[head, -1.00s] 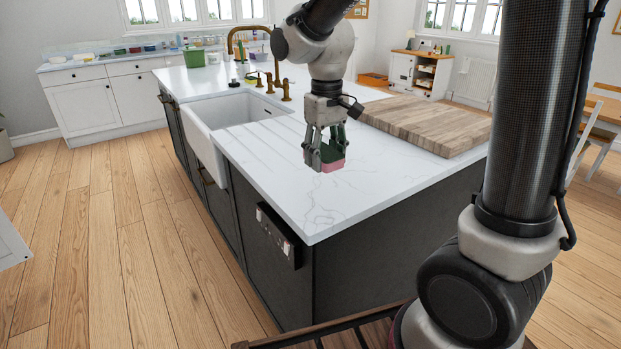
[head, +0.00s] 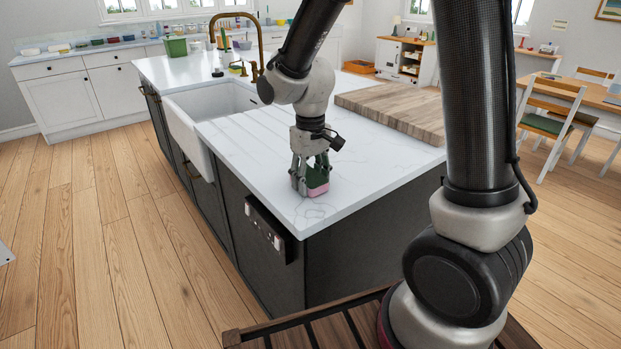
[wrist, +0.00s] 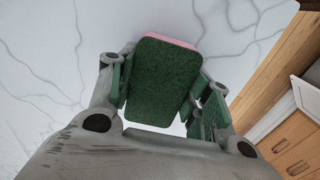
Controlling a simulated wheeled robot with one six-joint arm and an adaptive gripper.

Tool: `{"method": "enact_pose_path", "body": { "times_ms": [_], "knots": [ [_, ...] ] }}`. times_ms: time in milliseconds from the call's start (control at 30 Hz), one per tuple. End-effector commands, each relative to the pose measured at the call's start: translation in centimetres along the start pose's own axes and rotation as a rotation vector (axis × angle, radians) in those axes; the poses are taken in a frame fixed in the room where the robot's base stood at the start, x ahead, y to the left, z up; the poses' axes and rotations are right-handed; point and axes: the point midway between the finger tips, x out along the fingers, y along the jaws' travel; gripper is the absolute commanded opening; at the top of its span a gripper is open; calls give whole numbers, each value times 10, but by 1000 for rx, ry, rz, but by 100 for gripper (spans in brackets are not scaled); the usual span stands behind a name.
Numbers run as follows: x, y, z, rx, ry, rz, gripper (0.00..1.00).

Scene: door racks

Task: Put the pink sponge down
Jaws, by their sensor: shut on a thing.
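The pink sponge (head: 317,191) has a dark green scouring side and a pink side. My gripper (head: 311,188) is shut on it near the front corner of the white marble worktop (head: 345,200). In the head view the sponge is at or just above the worktop; I cannot tell whether it touches. In the wrist view the sponge (wrist: 162,82) shows its green face between the two fingers, with a pink strip along its far edge. Its pink underside is hidden there.
A wooden chopping board (head: 395,113) lies on the worktop behind my gripper. A white sink (head: 190,125) with a brass tap (head: 240,22) is at the left. The worktop's front edge is close to the sponge. Marble around the sponge is clear.

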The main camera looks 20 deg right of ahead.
Motion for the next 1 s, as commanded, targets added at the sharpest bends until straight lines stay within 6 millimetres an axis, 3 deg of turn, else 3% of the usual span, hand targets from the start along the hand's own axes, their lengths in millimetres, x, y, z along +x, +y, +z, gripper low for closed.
{"method": "enact_pose_path", "body": {
  "times_ms": [333, 367, 467, 1000],
  "knots": [
    [7, 0, 0, 0, -2, 0, 34],
    [7, 0, 0, 0, -2, 0, 55],
    [7, 0, 1, 0, -3, 0, 70],
    [-1, 0, -1, 0, 3, 0, 70]
  ]
}}
